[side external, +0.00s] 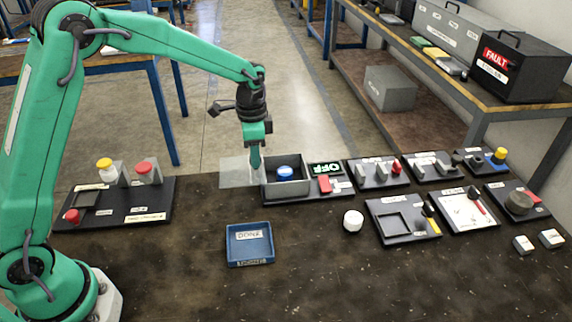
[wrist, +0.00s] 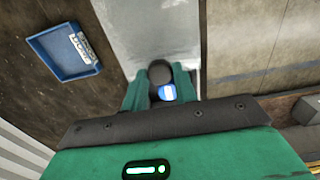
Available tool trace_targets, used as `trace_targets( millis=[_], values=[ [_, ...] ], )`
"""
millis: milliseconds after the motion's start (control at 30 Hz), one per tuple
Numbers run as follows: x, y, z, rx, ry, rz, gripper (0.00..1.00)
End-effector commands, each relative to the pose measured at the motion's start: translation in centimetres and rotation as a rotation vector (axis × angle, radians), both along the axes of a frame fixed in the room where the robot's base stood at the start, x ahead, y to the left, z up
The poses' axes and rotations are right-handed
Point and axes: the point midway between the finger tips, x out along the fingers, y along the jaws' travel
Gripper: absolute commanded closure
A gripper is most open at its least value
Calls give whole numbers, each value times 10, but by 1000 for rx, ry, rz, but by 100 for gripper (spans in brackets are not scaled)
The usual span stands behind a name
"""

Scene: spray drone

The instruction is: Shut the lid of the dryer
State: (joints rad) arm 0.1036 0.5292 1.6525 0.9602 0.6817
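The dryer is a small grey open-topped box (side external: 297,189) on a black base. A blue-topped round item (side external: 285,171) sits inside it and also shows in the wrist view (wrist: 167,93). A flat, see-through panel, apparently the lid (side external: 236,173), stands out to the left of the box; a pale panel also shows in the wrist view (wrist: 150,35). My gripper (side external: 255,164) points down at the box's left edge, beside the panel. In the wrist view its green fingers stand apart, with a dark round shape between their tips. Contact with the lid cannot be told.
An OFF display (side external: 326,169) and a red switch (side external: 324,184) adjoin the box on the right. A blue tray (side external: 250,261) lies in front, with a white round item (side external: 353,220) to its right. Several control panels fill the right side. The front of the table is clear.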

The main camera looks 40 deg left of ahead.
Motion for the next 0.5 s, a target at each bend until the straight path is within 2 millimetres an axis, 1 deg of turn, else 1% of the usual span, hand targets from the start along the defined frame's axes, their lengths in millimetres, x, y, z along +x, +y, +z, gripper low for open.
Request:
trace_targets(
  millis=[267, 367, 500],
  values=[
    [3, -3, 0, 0, -1, -1, 100],
    [9, -8, 1, 0, -1, -2, 100],
    [22, -21, 1, 0, -3, -2, 100]
  ],
)
